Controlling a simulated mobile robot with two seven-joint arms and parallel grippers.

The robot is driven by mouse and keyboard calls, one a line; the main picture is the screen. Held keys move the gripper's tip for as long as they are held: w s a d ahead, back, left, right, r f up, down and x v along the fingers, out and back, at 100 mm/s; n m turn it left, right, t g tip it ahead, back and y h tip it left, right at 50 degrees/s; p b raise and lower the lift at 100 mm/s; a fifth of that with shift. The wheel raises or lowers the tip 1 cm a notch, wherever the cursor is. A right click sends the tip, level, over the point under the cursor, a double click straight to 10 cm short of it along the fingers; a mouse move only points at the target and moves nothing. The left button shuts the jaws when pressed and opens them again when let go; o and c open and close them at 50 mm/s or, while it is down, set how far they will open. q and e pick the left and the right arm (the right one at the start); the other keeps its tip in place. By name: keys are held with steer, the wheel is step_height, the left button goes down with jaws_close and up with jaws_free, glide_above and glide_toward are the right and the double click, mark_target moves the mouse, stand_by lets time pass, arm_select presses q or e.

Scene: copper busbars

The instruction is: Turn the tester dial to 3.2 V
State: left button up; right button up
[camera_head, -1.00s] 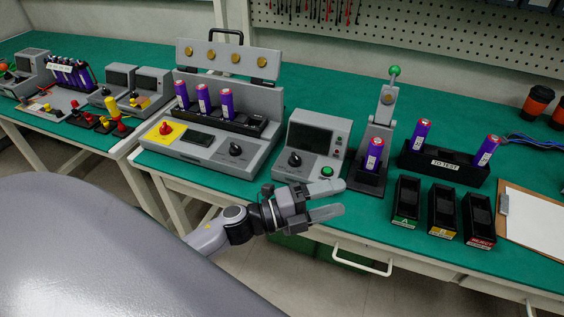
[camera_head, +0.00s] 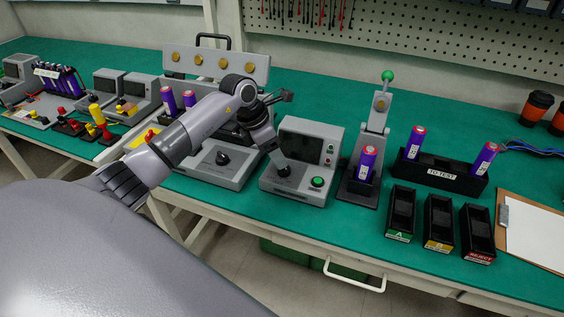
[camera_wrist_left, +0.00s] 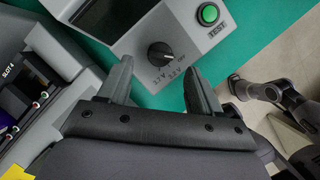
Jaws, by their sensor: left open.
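The tester (camera_head: 318,150) is a grey box with a dark screen, a black dial (camera_head: 283,171) and a green button (camera_head: 317,182). In the left wrist view the dial (camera_wrist_left: 160,54) is a round black knob with a light pointer mark. Small voltage labels are printed below it, partly too small to read. The button marked TEST (camera_wrist_left: 208,14) is to its right. My left gripper (camera_head: 273,152) is above the tester's front left part, near the dial. In the left wrist view my left gripper (camera_wrist_left: 158,82) is open and empty, its fingers on either side below the dial, apart from it.
A larger grey device (camera_head: 215,165) with purple cells and its own knob stands left of the tester. A stand with a green-topped lever (camera_head: 375,125) is close on the right. A grey arm (camera_wrist_left: 275,92), likely my right one, shows in the left wrist view.

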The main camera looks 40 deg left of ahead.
arm_select(q)
steer(key=x, duration=0.5)
steer(key=c, duration=1)
